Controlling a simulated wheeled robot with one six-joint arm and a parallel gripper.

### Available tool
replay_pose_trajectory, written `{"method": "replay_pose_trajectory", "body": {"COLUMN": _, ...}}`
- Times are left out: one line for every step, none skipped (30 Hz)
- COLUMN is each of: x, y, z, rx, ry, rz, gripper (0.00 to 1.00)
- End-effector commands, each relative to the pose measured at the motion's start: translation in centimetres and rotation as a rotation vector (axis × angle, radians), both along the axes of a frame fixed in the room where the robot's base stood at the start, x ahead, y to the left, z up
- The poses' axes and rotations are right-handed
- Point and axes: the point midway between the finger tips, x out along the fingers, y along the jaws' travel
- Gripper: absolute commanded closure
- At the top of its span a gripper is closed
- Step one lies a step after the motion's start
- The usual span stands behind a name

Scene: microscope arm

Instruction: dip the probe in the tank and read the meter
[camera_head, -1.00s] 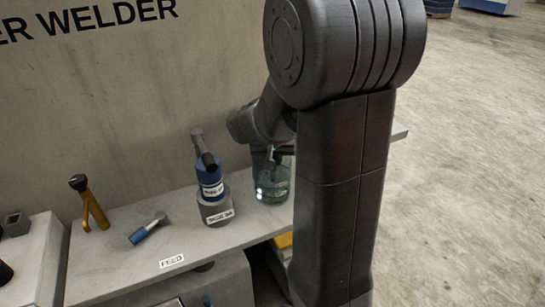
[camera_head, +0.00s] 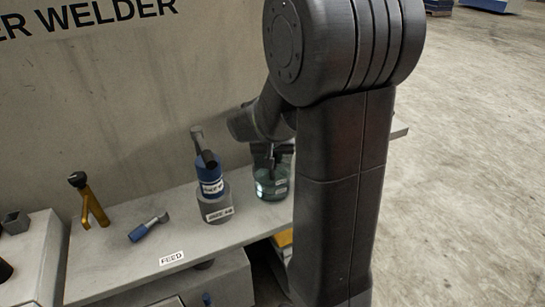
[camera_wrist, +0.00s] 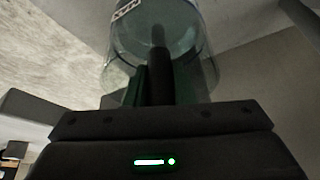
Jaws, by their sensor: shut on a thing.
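The tank, a clear glass jar with greenish liquid (camera_head: 273,187), stands on the shelf just left of my arm. In the wrist view the glass (camera_wrist: 195,35) spans the top middle. My gripper (camera_head: 270,154) is over the jar's mouth, partly hidden by my arm. In the wrist view my gripper (camera_wrist: 160,88) is shut on a dark rod, the probe (camera_wrist: 158,55), which points into the glass. I cannot tell how deep its tip is. A blue cylinder with a white label (camera_head: 211,183) stands on a grey labelled base beside the jar; I cannot tell if it is the meter.
A blue-handled tool (camera_head: 149,228) lies on the shelf (camera_head: 235,232), and a yellow tool with a dark knob (camera_head: 90,203) stands further left. A wall rises behind. Open floor (camera_head: 465,170) lies to the right.

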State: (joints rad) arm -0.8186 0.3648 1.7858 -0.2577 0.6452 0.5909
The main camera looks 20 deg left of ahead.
Motion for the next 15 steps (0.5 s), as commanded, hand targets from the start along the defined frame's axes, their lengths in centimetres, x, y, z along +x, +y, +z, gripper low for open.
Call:
{"method": "replay_pose_trajectory", "body": {"x": 0.0, "y": 0.0, "z": 0.0, "rx": 0.0, "ry": 0.0, "rz": 0.0, "gripper": 1.0}}
{"method": "replay_pose_trajectory", "body": {"x": 0.0, "y": 0.0, "z": 0.0, "rx": 0.0, "ry": 0.0, "rz": 0.0, "gripper": 1.0}}
{"method": "replay_pose_trajectory", "body": {"x": 0.0, "y": 0.0, "z": 0.0, "rx": 0.0, "ry": 0.0, "rz": 0.0, "gripper": 1.0}}
{"method": "replay_pose_trajectory", "body": {"x": 0.0, "y": 0.0, "z": 0.1, "rx": 0.0, "ry": 0.0, "rz": 0.0, "gripper": 1.0}}
{"method": "replay_pose_trajectory", "body": {"x": 0.0, "y": 0.0, "z": 0.3, "rx": 0.0, "ry": -0.001, "rz": 0.0, "gripper": 1.0}}
{"method": "replay_pose_trajectory", "body": {"x": 0.0, "y": 0.0, "z": 0.6, "rx": 0.0, "ry": -0.001, "rz": 0.0, "gripper": 1.0}}
{"method": "replay_pose_trajectory", "body": {"x": 0.0, "y": 0.0, "z": 0.9, "rx": 0.0, "ry": -0.001, "rz": 0.0, "gripper": 1.0}}
{"method": "replay_pose_trajectory", "body": {"x": 0.0, "y": 0.0, "z": 1.2, "rx": 0.002, "ry": -0.001, "rz": 0.0, "gripper": 1.0}}
{"method": "replay_pose_trajectory", "body": {"x": 0.0, "y": 0.0, "z": 1.7, "rx": 0.002, "ry": -0.001, "rz": 0.0, "gripper": 1.0}}
{"method": "replay_pose_trajectory", "body": {"x": 0.0, "y": 0.0, "z": 2.1, "rx": 0.002, "ry": -0.001, "rz": 0.0, "gripper": 1.0}}
{"method": "replay_pose_trajectory", "body": {"x": 0.0, "y": 0.0, "z": 2.4, "rx": 0.002, "ry": -0.001, "rz": 0.0, "gripper": 1.0}}
{"method": "replay_pose_trajectory", "body": {"x": 0.0, "y": 0.0, "z": 2.8, "rx": 0.0, "ry": -0.001, "rz": 0.0, "gripper": 1.0}}
{"method": "replay_pose_trajectory", "body": {"x": 0.0, "y": 0.0, "z": 3.1, "rx": 0.0, "ry": -0.001, "rz": 0.0, "gripper": 1.0}}
{"method": "replay_pose_trajectory", "body": {"x": 0.0, "y": 0.0, "z": 3.4, "rx": 0.0, "ry": -0.001, "rz": 0.0, "gripper": 1.0}}
{"method": "replay_pose_trajectory", "body": {"x": 0.0, "y": 0.0, "z": 3.8, "rx": 0.0, "ry": -0.001, "rz": 0.0, "gripper": 1.0}}
